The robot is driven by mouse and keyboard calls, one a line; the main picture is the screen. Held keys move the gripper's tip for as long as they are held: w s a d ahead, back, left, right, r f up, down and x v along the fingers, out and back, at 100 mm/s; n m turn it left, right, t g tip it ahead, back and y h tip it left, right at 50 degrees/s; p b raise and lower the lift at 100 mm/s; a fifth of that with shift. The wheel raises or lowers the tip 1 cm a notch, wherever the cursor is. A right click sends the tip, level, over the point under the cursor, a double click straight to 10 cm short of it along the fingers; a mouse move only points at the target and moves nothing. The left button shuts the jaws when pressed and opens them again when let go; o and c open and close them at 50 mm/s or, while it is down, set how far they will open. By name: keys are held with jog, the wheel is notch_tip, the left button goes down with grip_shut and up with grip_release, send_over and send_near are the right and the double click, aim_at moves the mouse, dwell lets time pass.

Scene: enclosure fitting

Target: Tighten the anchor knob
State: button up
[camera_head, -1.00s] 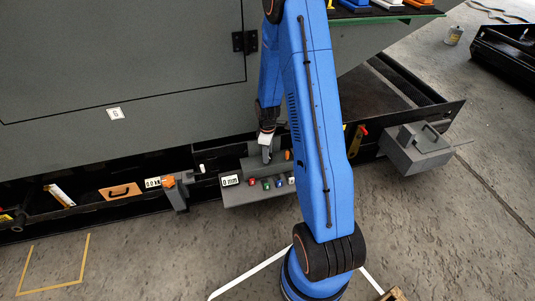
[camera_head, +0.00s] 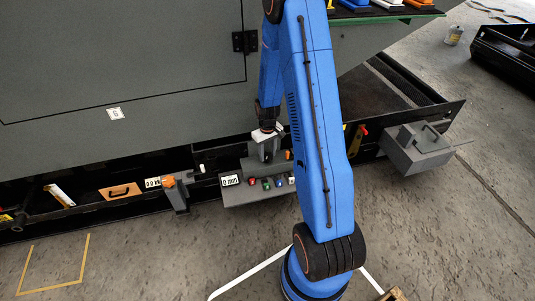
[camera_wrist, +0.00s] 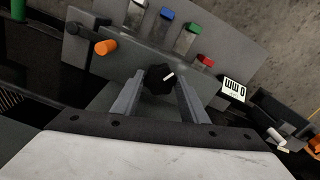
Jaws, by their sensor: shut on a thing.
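A black lobed knob (camera_wrist: 159,79) with a white pointer mark shows in the wrist view, on a grey fixture. My gripper (camera_wrist: 160,88) has one finger on each side of it and is shut on it. In the head view my gripper (camera_head: 268,158) points down at the grey panel block (camera_head: 255,195), and the knob is hidden there. The pointer mark slants up to the right in the wrist view. A "0 mm" display (camera_head: 230,180) is on the block's left; it also shows in the wrist view (camera_wrist: 233,88).
A "0.0 kN" display (camera_head: 153,183) with an orange knob (camera_head: 169,181) stands further left. A grey handled box (camera_head: 415,150) is at right.

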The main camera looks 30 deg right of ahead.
aim_at(267, 155)
jog(key=m, duration=0.5)
jog(key=shift+m, duration=0.3)
jog(key=m, duration=0.5)
jog(key=shift+m, duration=0.4)
jog(key=o, duration=1)
jog(key=shift+o, duration=0.2)
notch_tip(267, 155, up, 18)
jog(key=shift+f, duration=0.25)
